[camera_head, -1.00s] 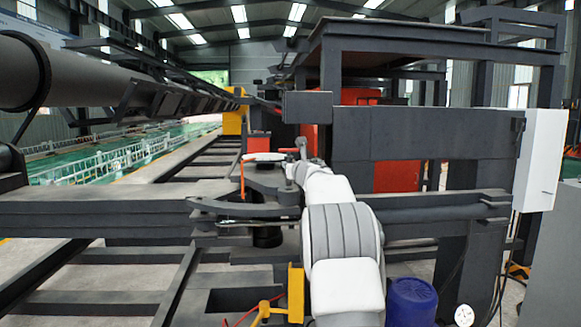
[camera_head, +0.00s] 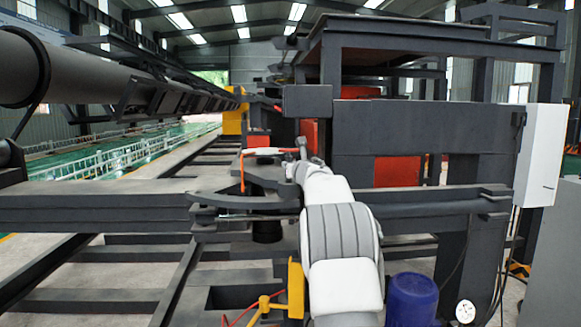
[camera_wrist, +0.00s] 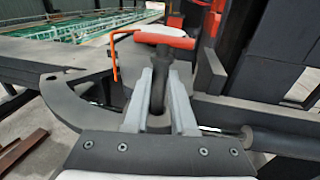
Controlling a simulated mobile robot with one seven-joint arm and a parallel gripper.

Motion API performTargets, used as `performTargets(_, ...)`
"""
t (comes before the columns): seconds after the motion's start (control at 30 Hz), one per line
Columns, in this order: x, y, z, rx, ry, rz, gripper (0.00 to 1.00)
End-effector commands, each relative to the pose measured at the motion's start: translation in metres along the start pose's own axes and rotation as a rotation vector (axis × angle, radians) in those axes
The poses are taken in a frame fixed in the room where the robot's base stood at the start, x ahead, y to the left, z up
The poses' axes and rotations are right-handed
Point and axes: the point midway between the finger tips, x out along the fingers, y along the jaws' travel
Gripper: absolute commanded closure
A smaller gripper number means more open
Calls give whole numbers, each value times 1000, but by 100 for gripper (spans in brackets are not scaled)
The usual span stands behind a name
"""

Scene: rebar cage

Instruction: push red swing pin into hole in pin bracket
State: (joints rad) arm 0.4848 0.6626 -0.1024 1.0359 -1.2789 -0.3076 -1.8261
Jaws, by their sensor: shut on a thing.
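In the wrist view, my gripper (camera_wrist: 159,85) is shut, with its two grey fingers on either side of a dark, rounded shank. A red bar (camera_wrist: 168,41) lies crosswise at the top of this shank; I take it for the red swing pin. A thin orange bent rod (camera_wrist: 115,58) hangs just left of it, and it also shows in the head view (camera_head: 242,172). A dark curved plate (camera_wrist: 75,100), seemingly part of the pin bracket, lies left of my fingers. I cannot make out the hole. In the head view my arm hides most of the grip.
A heavy dark beam (camera_head: 425,130) and a white box (camera_head: 540,158) stand to the right. A blue drum (camera_head: 411,300) and a yellow fitting (camera_head: 296,290) are near my arm. Long dark beams (camera_head: 90,212) run across the left. A dark upright (camera_wrist: 210,72) is close right of my fingers.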

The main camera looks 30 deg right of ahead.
Motion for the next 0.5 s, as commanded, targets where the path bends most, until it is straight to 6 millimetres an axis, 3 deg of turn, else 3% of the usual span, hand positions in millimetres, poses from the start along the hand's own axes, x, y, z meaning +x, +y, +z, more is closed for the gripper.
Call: performTargets(0.5, 0, 0, -12, 0, -3, 0, 100)
